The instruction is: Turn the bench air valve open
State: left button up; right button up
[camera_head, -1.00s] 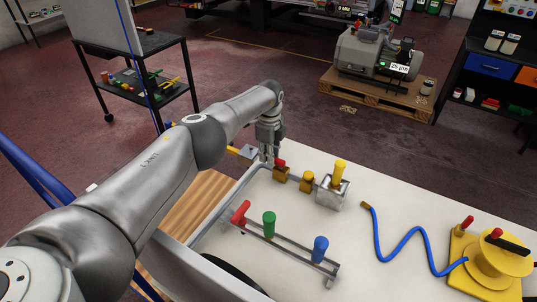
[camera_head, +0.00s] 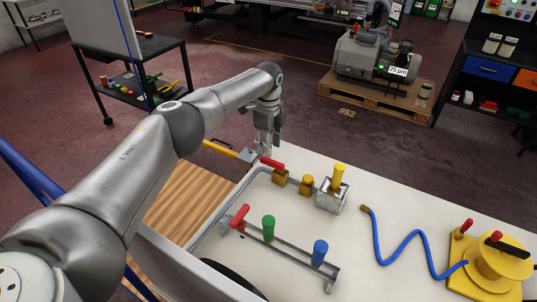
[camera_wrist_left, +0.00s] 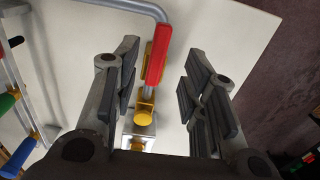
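The bench air valve has a brass body (camera_head: 280,177) on the grey pipe at the back left of the white bench. Its red lever (camera_head: 271,163) lies in line with the pipe. In the left wrist view the red lever (camera_wrist_left: 157,54) lies over the pipe run, with the brass body (camera_wrist_left: 146,98) below it. My left gripper (camera_head: 266,150) is at the lever's far end. In the left wrist view my left gripper (camera_wrist_left: 160,78) is open, with a finger on each side and clear gaps to the lever. My right gripper is not in view.
A brass fitting (camera_head: 306,184) and a metal block with a yellow knob (camera_head: 339,174) stand right of the valve. A rack with red, green and blue handles (camera_head: 285,245) is in front. A blue hose (camera_head: 398,249) lies at right. The bench middle is clear.

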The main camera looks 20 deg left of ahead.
aim_at(268, 159)
pick_arm(q)
notch_tip(268, 159, up, 6)
dwell(0.6)
